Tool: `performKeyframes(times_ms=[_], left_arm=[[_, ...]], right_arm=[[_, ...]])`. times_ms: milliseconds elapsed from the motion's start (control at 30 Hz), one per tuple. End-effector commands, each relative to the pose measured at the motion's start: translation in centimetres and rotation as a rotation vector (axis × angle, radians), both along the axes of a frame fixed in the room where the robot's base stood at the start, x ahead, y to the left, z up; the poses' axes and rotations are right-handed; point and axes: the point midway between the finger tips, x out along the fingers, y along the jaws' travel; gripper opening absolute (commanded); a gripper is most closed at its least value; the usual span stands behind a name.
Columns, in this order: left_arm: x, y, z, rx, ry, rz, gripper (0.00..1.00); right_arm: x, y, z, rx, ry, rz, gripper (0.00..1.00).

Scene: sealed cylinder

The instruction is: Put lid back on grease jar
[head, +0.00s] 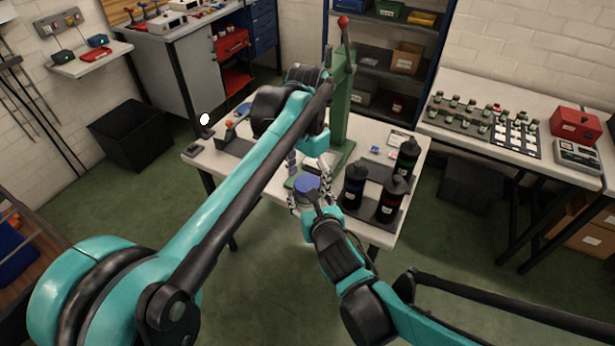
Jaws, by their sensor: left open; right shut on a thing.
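A round blue lid (306,184) shows near the front edge of the white table. My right gripper (309,201) reaches in from the front and is shut on the round thing with this blue top. I cannot tell whether it grips the lid alone or a jar beneath it. The jar itself is not clearly visible. My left gripper (308,166) comes down from above, just behind the blue lid. It is open, with its fingers spread to either side. I cannot tell whether they touch the lid.
Black bottles (389,199) stand in a dark tray right of the grippers. A green press (341,105) with a red-knobbed lever rises behind them. My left arm spans the table's left half, where a small orange-topped item (229,130) stands. A side bench (460,88) is at right.

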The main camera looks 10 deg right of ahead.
Motion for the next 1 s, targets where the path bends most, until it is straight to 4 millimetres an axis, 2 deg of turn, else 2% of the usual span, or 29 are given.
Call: performKeyframes(times_ms=[133,400,700,767,867,1000], left_arm=[[0.0,0.0,0.8,0.000,0.000,0.000,0.78],[0.0,0.0,4.2,0.001,0.001,0.001,0.78],[0.0,0.0,4.6,0.001,0.001,0.001,0.78],[0.0,0.0,4.6,0.001,0.001,0.003,0.75],[0.0,0.0,4.8,0.001,0.001,0.047,0.75],[0.0,0.0,5.8,0.002,0.001,0.232,0.75]], right_arm=[[0.0,0.0,0.0,0.000,0.000,0.000,0.00],[0.0,0.0,0.0,0.000,0.000,0.000,0.00],[0.0,0.0,0.0,0.000,0.000,0.000,0.00],[0.0,0.0,0.0,0.000,0.000,0.000,0.00],[0.0,0.0,0.0,0.000,0.000,0.000,0.00],[0.0,0.0,0.0,0.000,0.000,0.000,0.00]])
